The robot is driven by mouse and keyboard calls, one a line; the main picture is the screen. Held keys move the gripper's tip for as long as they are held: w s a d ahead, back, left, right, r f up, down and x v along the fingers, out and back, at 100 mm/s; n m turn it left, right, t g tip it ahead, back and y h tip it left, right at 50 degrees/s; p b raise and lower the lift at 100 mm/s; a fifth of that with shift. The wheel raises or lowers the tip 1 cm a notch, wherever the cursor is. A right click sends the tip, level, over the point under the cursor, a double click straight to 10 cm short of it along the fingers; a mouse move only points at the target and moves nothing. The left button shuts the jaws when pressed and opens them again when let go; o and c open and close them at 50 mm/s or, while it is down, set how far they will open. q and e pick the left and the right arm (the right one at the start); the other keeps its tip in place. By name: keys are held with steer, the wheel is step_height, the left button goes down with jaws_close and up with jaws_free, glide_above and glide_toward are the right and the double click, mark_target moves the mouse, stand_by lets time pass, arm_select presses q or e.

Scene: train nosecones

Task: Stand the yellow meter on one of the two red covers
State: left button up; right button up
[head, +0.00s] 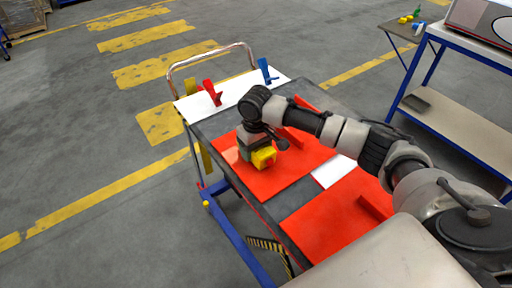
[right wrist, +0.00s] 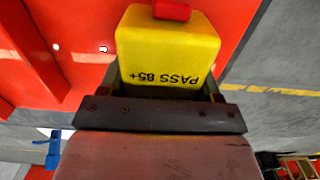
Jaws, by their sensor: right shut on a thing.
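The yellow meter (head: 264,157) is a small boxy block over the far red cover (head: 268,184) in the head view. In the right wrist view the yellow meter (right wrist: 168,50) fills the jaws, with "PASS 85+" on its face and a red part on it. My right gripper (head: 259,145) is shut on the meter. Whether the meter touches the cover is hard to tell. The near red cover (head: 335,222) lies closer to me on the same cart, with nothing standing on it that I see. My left gripper is not in view.
The cart's dark top (head: 232,120) carries a white panel (head: 188,104) at its far end with red, blue and yellow clamps. Raised red ribs stand on the covers. A blue-framed workbench (head: 450,120) stands at the right. Open floor lies to the left.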

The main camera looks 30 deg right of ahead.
steer(key=shift+f, duration=0.4)
steer(key=o, duration=1.2)
steer(key=shift+f, duration=0.1)
steer(key=shift+c, duration=0.2)
step_height(320, 180, up, 12)
steer(key=shift+r+b, duration=0.15)
steer(key=shift+b, duration=0.7)
